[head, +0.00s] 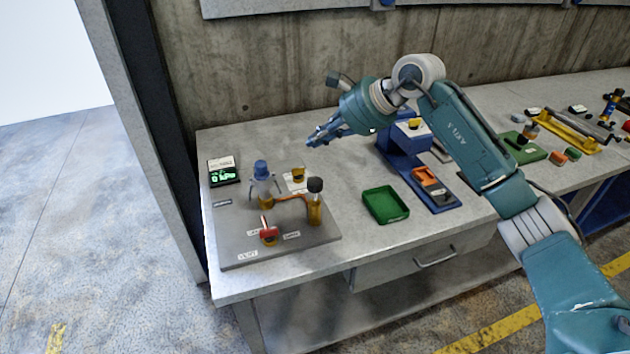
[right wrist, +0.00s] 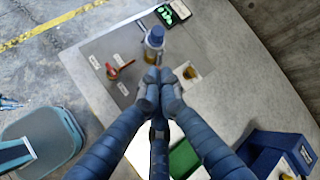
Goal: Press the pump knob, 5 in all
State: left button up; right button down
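The black round pump knob (head: 315,185) tops a brass cylinder at the right side of a grey panel (head: 245,242) on the bench. An orange hose runs from it towards a clear vessel with a blue cap (head: 261,168). My right gripper (head: 322,135) is raised behind the knob, apart from it. In the right wrist view its fingertips (right wrist: 159,88) are together, with nothing seen between them, below the blue cap (right wrist: 156,36). The pump knob is not visible there, probably behind the fingers. A small blue part at that view's left edge may be my left gripper; its state is unclear.
A gauge (head: 223,171) reads 0 kPa. A red valve handle (head: 268,231) is at the panel's front and a brass fitting (head: 298,174) at the back. A green tray (head: 386,204) and a blue stand (head: 405,150) are to the right. Bare bench lies between panel and tray.

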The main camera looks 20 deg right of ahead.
aim_at(319, 185)
jog(key=shift+f, duration=0.15)
jog(key=shift+f+b, duration=2.65)
jog(key=shift+f, duration=1.6)
jog(key=shift+f+b, duration=0.4)
jog(key=shift+b, duration=0.1)
jog(key=shift+s+a+f+b, duration=0.1)
jog(key=shift+s+f+b, duration=0.05)
jog(key=shift+f+b, duration=1.7)
jog(key=shift+f+p, duration=0.15)
jog(key=shift+p, duration=0.2)
jog(key=shift+r+p, duration=1.1)
jog(key=shift+r, duration=1.25)
